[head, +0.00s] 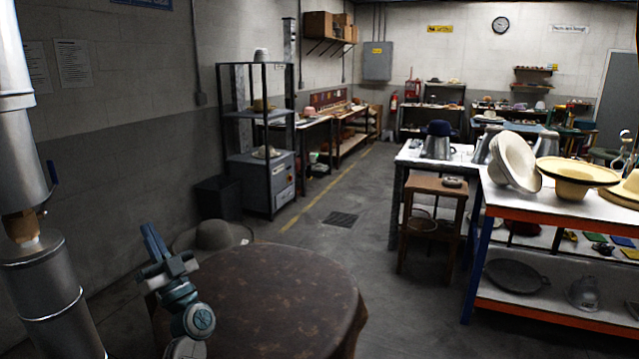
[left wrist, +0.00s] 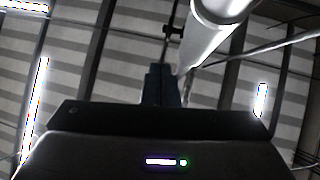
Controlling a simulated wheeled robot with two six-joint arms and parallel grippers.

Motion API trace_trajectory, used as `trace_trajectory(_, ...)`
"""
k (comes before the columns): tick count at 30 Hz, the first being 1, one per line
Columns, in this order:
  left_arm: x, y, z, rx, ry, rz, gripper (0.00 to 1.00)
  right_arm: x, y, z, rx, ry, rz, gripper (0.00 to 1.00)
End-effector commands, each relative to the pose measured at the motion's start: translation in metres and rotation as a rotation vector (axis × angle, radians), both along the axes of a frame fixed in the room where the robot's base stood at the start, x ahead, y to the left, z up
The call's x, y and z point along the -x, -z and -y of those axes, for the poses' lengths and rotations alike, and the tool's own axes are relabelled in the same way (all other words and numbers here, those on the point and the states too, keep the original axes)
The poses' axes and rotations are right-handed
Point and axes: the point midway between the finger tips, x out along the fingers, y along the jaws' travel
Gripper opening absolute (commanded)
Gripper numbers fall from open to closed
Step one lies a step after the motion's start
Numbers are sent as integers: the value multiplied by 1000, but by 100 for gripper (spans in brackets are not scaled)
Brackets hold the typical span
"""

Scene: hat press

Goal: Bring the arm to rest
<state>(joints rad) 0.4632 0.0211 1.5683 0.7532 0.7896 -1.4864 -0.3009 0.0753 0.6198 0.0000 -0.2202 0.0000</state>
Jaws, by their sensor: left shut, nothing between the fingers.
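My left gripper (head: 152,240) shows in the head view at lower left, raised at the left edge of the round brown table. Its blue fingers point up, are closed together and hold nothing. In the left wrist view the shut fingers (left wrist: 162,85) stand in front of the ceiling, with a thick pale pipe beyond them. My right gripper is in neither view.
The round table (head: 270,295) has a bare mottled top. A grey hat (head: 213,236) is behind the gripper. A black shelf unit (head: 262,130) stands by the left wall. A workbench (head: 560,205) with hats is at right. Open floor lies between.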

Motion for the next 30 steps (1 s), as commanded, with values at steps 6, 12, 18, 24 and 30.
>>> trace_trajectory(6,1,26,22,-60,175,-110,0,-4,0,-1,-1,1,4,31)
trace_trajectory(12,9,72,53,-99,406,-303,0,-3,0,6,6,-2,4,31)
trace_trajectory(18,45,158,93,-56,687,-667,0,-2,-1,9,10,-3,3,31)
trace_trajectory(24,115,252,112,128,841,-1091,0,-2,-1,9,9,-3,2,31)
trace_trajectory(30,216,325,107,418,815,-1491,0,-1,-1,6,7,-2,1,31)
